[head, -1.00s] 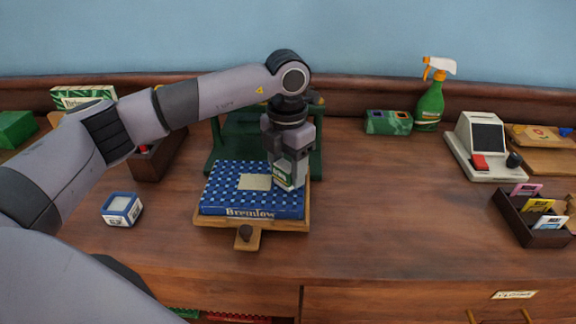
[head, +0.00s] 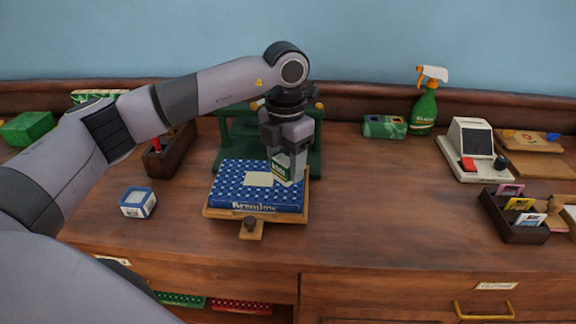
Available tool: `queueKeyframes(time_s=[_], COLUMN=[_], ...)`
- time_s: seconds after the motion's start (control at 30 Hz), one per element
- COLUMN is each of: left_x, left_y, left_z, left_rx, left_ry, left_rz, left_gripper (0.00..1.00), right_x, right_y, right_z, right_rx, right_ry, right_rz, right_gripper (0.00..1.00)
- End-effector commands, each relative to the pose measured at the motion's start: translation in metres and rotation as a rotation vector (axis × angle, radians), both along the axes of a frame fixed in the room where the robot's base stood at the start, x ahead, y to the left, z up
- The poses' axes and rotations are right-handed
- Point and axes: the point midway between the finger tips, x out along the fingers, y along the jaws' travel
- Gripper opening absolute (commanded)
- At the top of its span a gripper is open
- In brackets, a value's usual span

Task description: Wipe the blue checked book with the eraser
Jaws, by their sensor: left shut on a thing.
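The blue checked book (head: 235,193) lies flat on a wooden board (head: 214,213) with a knob at its front. Its cover has a pale label (head: 258,179) and its spine faces me. My left gripper (head: 289,177) points down over the right part of the book. It is shut on the eraser (head: 281,170), a small block with a green and white side. The eraser is at the cover's back right; whether it touches the cover I cannot tell. My right gripper is not in view.
A green stand (head: 229,142) is right behind the book. A small blue and white box (head: 138,202) stands to the left, near a dark wooden holder (head: 172,152). A spray bottle (head: 424,108), card reader (head: 468,150) and card tray (head: 515,219) are to the right. The counter right of the book is clear.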

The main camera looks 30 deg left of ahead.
Motion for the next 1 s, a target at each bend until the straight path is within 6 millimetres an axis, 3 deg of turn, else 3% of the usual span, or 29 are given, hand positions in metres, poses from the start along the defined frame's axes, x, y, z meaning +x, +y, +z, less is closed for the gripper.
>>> queueKeyframes(time_s=[0.33, 1.0], left_x=[0.001, 0.001], left_y=[0.005, 0.006], left_z=[0.033, 0.033], left_rx=[-0.002, -0.001], left_ry=[-0.002, -0.001], left_rz=[0.000, -0.001], left_gripper=[0.29, 0.29], right_x=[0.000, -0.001], right_y=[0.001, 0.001], right_z=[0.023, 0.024], right_rx=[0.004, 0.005], right_ry=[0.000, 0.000], right_rz=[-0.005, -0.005], right_gripper=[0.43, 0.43])
